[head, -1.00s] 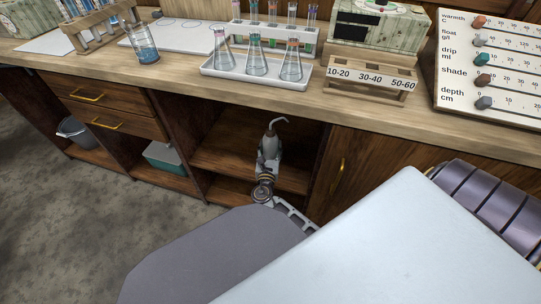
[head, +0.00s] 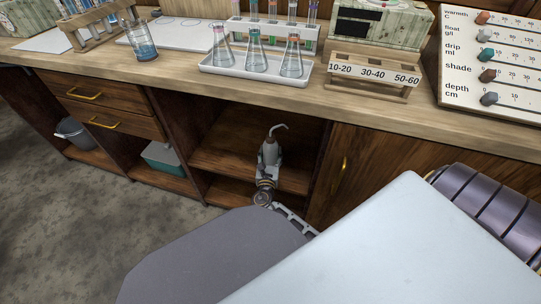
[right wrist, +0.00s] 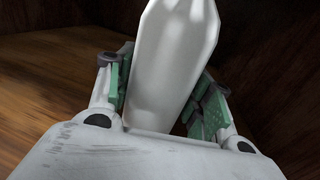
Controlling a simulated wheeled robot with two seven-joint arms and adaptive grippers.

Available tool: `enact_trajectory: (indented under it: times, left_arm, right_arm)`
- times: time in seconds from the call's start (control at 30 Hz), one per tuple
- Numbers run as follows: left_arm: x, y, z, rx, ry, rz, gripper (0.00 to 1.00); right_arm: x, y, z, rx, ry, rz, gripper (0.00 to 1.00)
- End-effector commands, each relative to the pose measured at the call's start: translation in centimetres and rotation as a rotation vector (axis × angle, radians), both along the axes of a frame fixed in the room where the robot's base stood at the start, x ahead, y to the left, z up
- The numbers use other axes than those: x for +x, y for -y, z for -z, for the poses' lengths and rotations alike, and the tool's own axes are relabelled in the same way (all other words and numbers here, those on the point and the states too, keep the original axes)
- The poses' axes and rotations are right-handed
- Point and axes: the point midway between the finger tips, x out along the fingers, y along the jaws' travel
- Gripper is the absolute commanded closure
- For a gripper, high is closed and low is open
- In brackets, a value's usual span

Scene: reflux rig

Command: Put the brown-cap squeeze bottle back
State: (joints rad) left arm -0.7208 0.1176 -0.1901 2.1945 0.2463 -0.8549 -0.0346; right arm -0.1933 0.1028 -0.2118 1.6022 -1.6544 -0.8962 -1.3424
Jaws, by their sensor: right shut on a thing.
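The squeeze bottle (head: 269,153) is pale with a bent spout on top and stands about upright at the open cupboard compartment (head: 222,152). Its cap is too small to tell the colour clearly. My right gripper (head: 268,172) is shut on the bottle's body. In the right wrist view the white bottle (right wrist: 172,65) sits between the green-padded fingers of the right gripper (right wrist: 165,92), with wooden surfaces around it. I cannot tell whether the bottle's base touches the shelf. My left gripper is not in view.
The compartment has dark side walls and a lower shelf. Above it, the bench top (head: 190,73) holds a white tray (head: 252,73) of flasks and a labelled wooden rack (head: 372,75). A closed door (head: 375,165) is to the right. A teal box (head: 165,158) sits in the compartment to the left.

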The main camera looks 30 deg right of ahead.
Motion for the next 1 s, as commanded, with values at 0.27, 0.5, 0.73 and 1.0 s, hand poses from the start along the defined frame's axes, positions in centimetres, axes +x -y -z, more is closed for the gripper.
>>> enact_trajectory:
  times: [0.27,0.5,0.73,1.0]
  left_arm:
    - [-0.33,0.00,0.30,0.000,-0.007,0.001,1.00]
    - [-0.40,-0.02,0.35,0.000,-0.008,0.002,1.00]
    - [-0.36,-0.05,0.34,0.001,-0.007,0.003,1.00]
    - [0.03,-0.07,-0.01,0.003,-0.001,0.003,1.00]
  right_arm:
    - [0.03,0.00,0.16,-0.001,0.001,0.000,0.59]
    - [0.00,0.00,0.24,0.000,0.000,0.000,0.27]
    - [0.00,0.00,0.24,0.000,0.000,0.000,0.27]
    - [-0.01,0.00,-0.02,0.000,0.000,0.000,0.27]
